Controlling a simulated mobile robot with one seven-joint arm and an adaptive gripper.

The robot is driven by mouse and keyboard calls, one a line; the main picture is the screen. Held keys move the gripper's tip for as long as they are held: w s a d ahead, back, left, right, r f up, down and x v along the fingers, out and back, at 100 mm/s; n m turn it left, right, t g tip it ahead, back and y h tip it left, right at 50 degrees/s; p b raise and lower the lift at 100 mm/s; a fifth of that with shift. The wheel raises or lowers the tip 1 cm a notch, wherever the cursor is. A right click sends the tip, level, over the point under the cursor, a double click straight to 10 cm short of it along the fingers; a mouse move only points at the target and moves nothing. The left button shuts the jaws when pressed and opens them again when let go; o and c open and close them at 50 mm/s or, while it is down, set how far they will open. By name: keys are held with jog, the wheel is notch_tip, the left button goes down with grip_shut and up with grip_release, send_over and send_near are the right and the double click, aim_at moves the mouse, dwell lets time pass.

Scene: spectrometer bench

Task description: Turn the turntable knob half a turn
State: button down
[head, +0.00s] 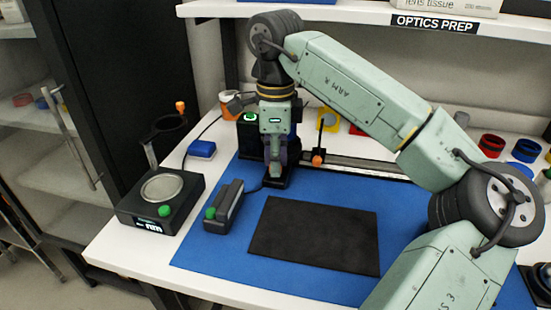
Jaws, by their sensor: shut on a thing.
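My gripper (276,164) points straight down at the far left part of the blue mat, at the left end of the optical rail. Its fingers are closed on a part of a low black unit (279,183), which I take to be the turntable. The knob is hidden between and behind the fingers, so its angle cannot be read. My arm comes in from the right and arches over the back of the bench.
A black box with a grey disc (161,188) and a grey device with a green button (224,207) stand left. A black pad (316,235) lies on the blue mat (216,254). An orange-tipped post (318,158) stands right of my gripper. A shelf (350,13) runs above.

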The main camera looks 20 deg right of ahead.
jog(key=n, duration=0.6)
jog(key=shift+n, duration=0.4)
dwell(0.3)
jog(key=c, duration=1.4)
grip_release()
notch_tip(320, 180, up, 12)
jog(key=shift+r, duration=0.1)
